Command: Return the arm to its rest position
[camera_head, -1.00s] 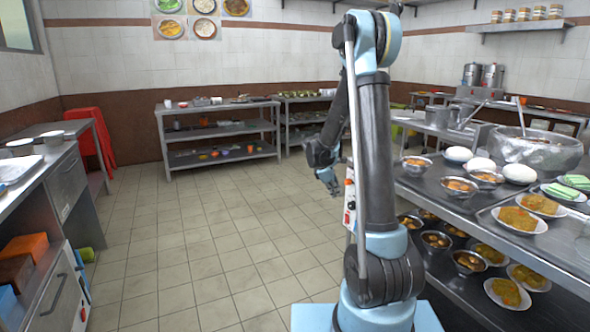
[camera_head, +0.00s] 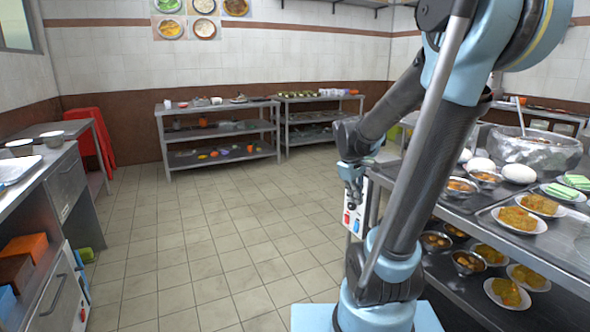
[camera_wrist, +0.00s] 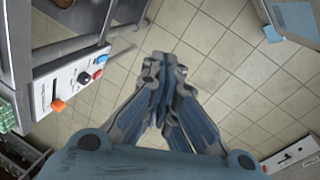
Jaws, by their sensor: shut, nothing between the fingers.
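My gripper (camera_head: 353,193) hangs pointing down at the end of my folded arm, left of the right-hand counter. In the wrist view my gripper (camera_wrist: 164,68) has its blue-grey fingers together over bare floor, with nothing between them. My arm leans to the right in the head view, and its upper joint reaches the top edge of the picture.
The steel counter (camera_head: 478,218) on the right carries bowls and plates of food and a large pot (camera_head: 536,150). A control panel (camera_wrist: 72,84) with knobs is close by my gripper. A cabinet (camera_head: 68,187) stands at left. The tiled floor (camera_head: 190,240) between is clear.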

